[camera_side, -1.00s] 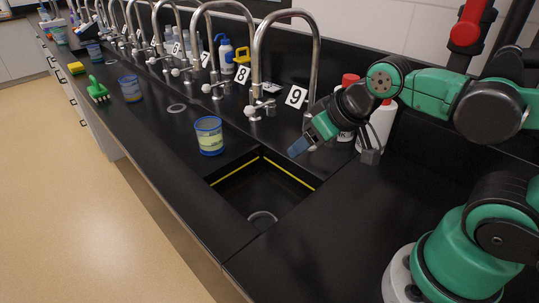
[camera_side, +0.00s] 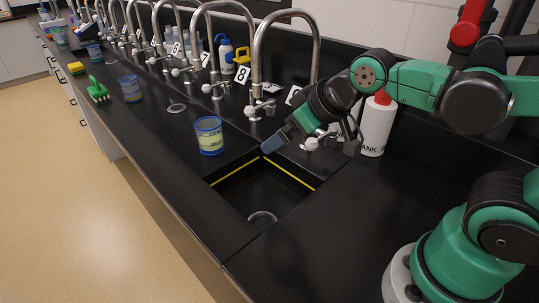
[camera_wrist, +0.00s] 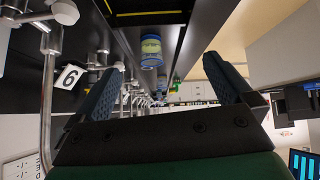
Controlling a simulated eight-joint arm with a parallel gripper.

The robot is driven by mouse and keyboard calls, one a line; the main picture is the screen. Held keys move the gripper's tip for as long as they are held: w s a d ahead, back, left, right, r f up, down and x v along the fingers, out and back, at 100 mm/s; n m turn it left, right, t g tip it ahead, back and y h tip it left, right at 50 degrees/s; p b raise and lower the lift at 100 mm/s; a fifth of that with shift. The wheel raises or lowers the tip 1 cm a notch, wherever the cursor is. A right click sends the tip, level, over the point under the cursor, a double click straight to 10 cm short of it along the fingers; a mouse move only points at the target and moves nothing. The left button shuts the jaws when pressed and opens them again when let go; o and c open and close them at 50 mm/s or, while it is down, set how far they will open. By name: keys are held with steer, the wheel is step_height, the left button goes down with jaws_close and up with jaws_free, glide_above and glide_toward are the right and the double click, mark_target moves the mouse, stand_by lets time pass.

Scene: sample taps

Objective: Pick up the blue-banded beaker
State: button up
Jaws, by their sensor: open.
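A clear beaker with a blue rim band and pale yellow-green middle (camera_side: 209,136) stands upright on the black bench, left of the sink, in the side view. In the wrist view it (camera_wrist: 151,48) shows ahead between the two fingers, the picture being upside down. A second blue-banded beaker (camera_side: 130,88) stands farther along the bench and also shows in the wrist view (camera_wrist: 162,82). My gripper (camera_side: 272,143) is over the back edge of the sink, right of the nearer beaker and apart from it. Its fingers are spread and empty in the wrist view (camera_wrist: 163,64).
A sink (camera_side: 262,192) with yellow edge strips lies right of the nearer beaker. A tall curved tap (camera_side: 257,70) stands behind, close to my arm. A white bottle (camera_side: 376,128) stands by my forearm. A green brush (camera_side: 98,92) and yellow sponge (camera_side: 76,68) lie farther left.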

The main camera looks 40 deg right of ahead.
steer(key=w+a+r+n+t+y, duration=0.1)
steer(key=w+a+r+n+t, duration=0.25)
steer(key=w+a, duration=0.4)
steer(key=m+h, duration=0.4)
steer(key=m, duration=0.3)
glide_toward(207, 125)
steer(key=s+a+r, duration=0.2)
steer(key=a+r, duration=0.2)
steer(key=r, duration=0.1)
steer(key=w+d+f, duration=0.1)
steer(key=f, duration=0.1)
steer(key=w+d+f+m+h, duration=0.1)
steer(key=f, duration=0.1)
steer(key=d+f+m+h, duration=0.1)
steer(key=f, duration=0.1)
steer(key=shift+w+f+m+t, duration=0.25)
steer(key=shift+w+f+t, duration=0.1)
steer(key=shift+w, duration=0.05)
steer(key=shift+x, duration=2.8)
steer(key=c, duration=1.1)
steer(key=shift+r, duration=0.15)
